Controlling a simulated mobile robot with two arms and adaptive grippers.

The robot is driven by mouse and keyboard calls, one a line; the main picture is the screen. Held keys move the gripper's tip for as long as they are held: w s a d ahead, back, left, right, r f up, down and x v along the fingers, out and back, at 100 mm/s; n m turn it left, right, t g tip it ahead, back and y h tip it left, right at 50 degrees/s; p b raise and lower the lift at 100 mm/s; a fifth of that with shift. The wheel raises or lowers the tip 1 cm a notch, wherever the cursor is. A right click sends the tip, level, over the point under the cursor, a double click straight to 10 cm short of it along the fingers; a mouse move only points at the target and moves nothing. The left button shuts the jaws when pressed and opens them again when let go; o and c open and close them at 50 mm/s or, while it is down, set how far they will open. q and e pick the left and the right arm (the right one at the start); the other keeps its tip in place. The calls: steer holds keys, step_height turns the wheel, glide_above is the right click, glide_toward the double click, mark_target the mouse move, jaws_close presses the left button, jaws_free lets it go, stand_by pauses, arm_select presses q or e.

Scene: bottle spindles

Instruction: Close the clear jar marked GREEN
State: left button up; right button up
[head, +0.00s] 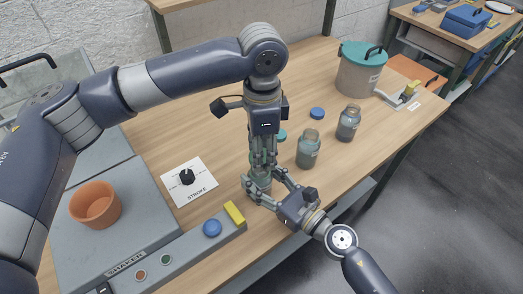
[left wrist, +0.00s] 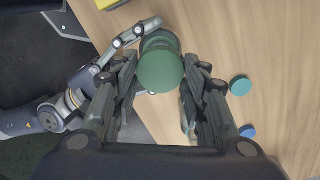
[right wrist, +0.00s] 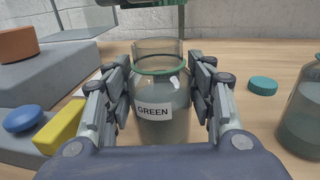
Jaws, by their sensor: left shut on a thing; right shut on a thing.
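The clear jar marked GREEN (right wrist: 160,115) stands upright on the wooden table, its label facing the right wrist camera. Its mouth is uncovered, with a green ring around the neck. My right gripper (head: 264,191) is shut on the jar's body from the sides. My left gripper (head: 262,163) points down above the jar and is shut on a round green lid (left wrist: 160,70). In the right wrist view the lid's dark green edge (right wrist: 150,3) shows above the jar mouth, apart from it. In the head view the fingers mostly hide the lid.
A teal cap (right wrist: 263,85) and a blue cap (head: 317,113) lie on the table. Two other jars (head: 308,152) (head: 348,124) and a lidded pot (head: 359,75) stand to the right. A shaker panel with a blue button (head: 212,228) and yellow block (head: 234,213) is at left.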

mark_target(260, 182)
arm_select(q)
steer(key=shift+f, duration=0.45)
steer(key=shift+f, duration=0.1)
steer(key=shift+f, duration=0.8)
steer(key=shift+f, duration=0.55)
